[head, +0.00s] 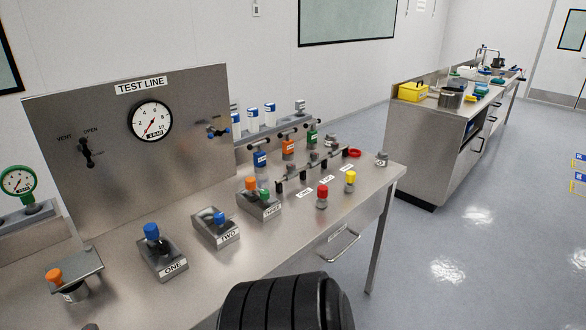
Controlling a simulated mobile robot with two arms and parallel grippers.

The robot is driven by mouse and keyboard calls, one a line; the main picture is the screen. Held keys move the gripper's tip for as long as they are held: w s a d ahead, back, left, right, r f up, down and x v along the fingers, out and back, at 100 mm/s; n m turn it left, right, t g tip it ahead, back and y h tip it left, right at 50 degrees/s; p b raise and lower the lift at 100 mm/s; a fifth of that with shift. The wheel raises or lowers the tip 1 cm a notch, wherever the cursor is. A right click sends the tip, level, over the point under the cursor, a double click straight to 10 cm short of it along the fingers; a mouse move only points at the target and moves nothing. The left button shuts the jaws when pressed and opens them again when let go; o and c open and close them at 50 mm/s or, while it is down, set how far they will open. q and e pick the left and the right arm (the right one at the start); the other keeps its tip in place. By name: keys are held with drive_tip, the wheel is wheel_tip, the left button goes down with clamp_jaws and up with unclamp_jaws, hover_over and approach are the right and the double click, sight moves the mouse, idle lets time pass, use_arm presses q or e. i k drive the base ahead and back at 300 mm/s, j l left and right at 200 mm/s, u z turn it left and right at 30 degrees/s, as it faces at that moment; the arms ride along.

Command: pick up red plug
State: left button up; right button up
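The red plug (322,196) stands upright on the steel bench (280,240), near its front right edge. It has a red top and a grey lower part. A similar yellow plug (350,181) stands just behind it to the right. Small white labels lie on the bench behind the two plugs; their text is too small to read.
Blocks labelled ONE (162,260), TWO (215,228) and THREE (258,205) stand left of the red plug. A low rack (305,172) and a red ring (354,153) are behind it. The TEST LINE panel (190,110) rises behind. Bare bench lies in front.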

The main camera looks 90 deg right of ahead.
sight(322, 189)
drive_tip(key=z, duration=2.5)
